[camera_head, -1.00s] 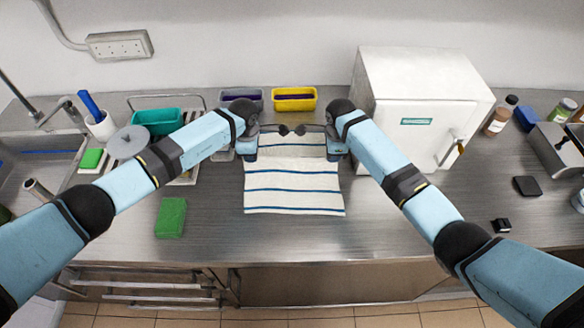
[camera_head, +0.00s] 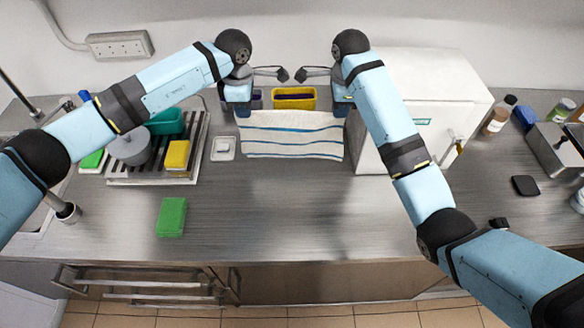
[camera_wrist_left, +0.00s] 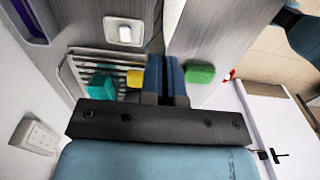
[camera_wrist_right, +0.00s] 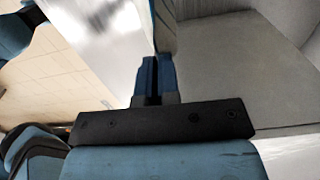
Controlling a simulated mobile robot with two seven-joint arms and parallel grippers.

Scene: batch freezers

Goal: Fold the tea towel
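The tea towel (camera_head: 292,143), white with blue stripes, is stretched between my grippers in front of the tubs at the back of the counter. My left gripper (camera_head: 243,108) is shut on its upper left corner, and my right gripper (camera_head: 342,108) is shut on its upper right corner. The fingers also look closed together in the left wrist view (camera_wrist_left: 167,75) and the right wrist view (camera_wrist_right: 154,80). The towel shows nearly edge-on there, so the grip itself is hard to see. How far the towel's lower part rests on the counter is unclear.
The white freezer (camera_head: 430,95) stands close to my right gripper. A yellow tub (camera_head: 294,104) is behind the towel. A rack (camera_head: 150,180) with a yellow sponge (camera_head: 177,154) and a small white dish (camera_head: 223,149) are to the left. A green sponge (camera_head: 171,217) lies on otherwise clear front counter.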

